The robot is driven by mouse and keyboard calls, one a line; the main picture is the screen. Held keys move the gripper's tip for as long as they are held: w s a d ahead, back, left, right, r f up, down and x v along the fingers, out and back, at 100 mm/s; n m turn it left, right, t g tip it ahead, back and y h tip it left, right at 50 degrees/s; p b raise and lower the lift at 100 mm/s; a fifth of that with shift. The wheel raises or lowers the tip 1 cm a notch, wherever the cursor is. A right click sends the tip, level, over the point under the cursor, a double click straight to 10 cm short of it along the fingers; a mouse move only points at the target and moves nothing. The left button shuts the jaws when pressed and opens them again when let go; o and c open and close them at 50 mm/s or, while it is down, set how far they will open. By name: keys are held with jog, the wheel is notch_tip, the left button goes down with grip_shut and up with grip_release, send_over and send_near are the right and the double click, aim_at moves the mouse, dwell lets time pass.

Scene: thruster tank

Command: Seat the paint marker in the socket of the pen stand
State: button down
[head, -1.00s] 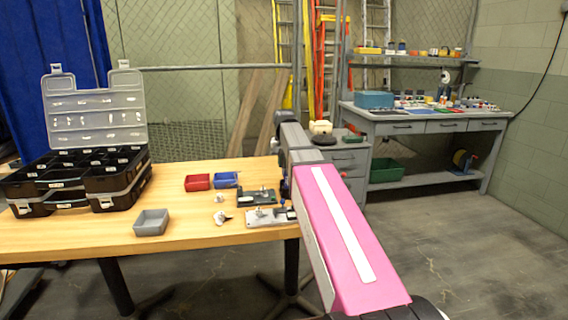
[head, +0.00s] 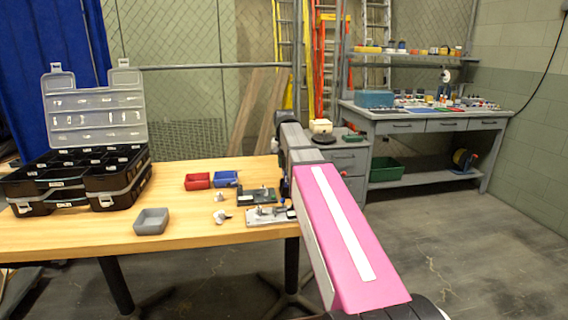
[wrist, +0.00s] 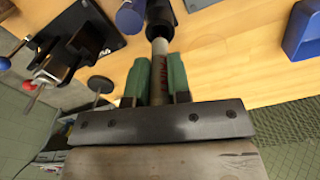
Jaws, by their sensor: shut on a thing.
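My gripper (wrist: 158,66) shows in the wrist view, its two green fingers shut on the paint marker (wrist: 159,76), a pale grey barrel with reddish lettering. A black cylindrical part (wrist: 161,18) lies in line with the marker's far end; I cannot tell whether it is the marker's cap or part of the stand. A blue round-ended part (wrist: 130,18) is just left of it. I cannot make out the pen stand's socket for certain. In the head view my arm hides the gripper and marker.
A dark fixture (head: 257,196) and a metal clamp fixture (head: 262,217) sit near the table's right edge.

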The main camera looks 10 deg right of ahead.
jog(key=shift+f, duration=2.25)
dwell(0.9)
jog(key=c, duration=1)
grip_release()
jog(key=shift+r, duration=0.15)
notch_tip(320, 180, up, 14)
jog(key=shift+f, duration=0.1)
jog(key=shift+r, duration=0.4)
